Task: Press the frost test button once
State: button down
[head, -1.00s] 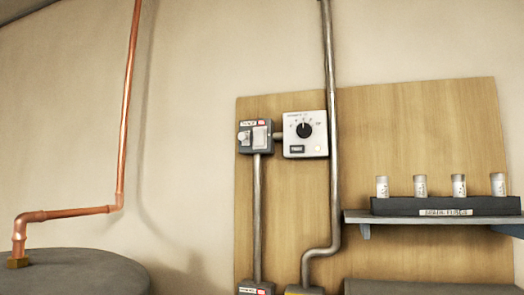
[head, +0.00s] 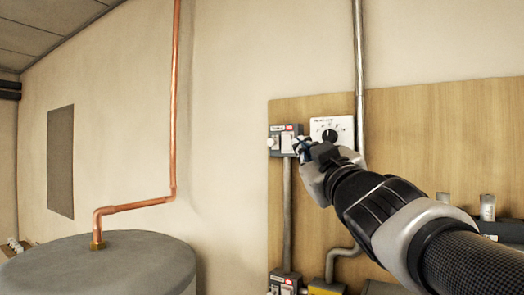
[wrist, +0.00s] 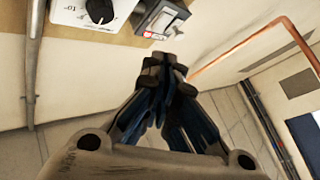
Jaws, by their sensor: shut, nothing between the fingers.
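The white dial unit (head: 332,130) with its black knob is on the wooden board, right of a grey switch box (head: 284,140). No frost test button can be made out now; my gripper and arm cover the unit's lower part in the head view. My gripper (head: 302,148) is shut and empty in front of the switch box and the unit's lower left. In the wrist view the closed fingertips (wrist: 166,64) show below the switch box (wrist: 162,18), with the dial unit (wrist: 68,14) cut off at upper left. I cannot tell whether the fingertips touch anything.
A metal conduit (head: 358,60) runs vertically just right of the dial unit. A copper pipe (head: 175,100) and grey tank (head: 130,262) stand to the left. The wall between is clear.

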jog(key=shift+a, duration=0.1)
jog(key=shift+w, duration=0.15)
jog(key=w+d+p, duration=0.4)
jog(key=w+d, duration=0.1)
jog(key=w, duration=0.2)
dwell(0.4)
jog(key=shift+w+d+p, duration=0.1)
jog(key=shift+w+p, duration=0.05)
jog(key=shift+p, duration=0.15)
dwell(1.0)
jog(key=shift+w+d, duration=0.15)
jog(key=shift+w, duration=0.1)
jog(key=shift+w+d+p, duration=0.2)
jog(key=shift+w+p, duration=0.1)
dwell(0.7)
jog(key=shift+s+a+f, duration=0.1)
jog(key=shift+s, duration=0.05)
jog(key=shift+s+a+b, duration=0.35)
jog(key=shift+s+b, duration=0.1)
jog(key=shift+s, duration=0.1)
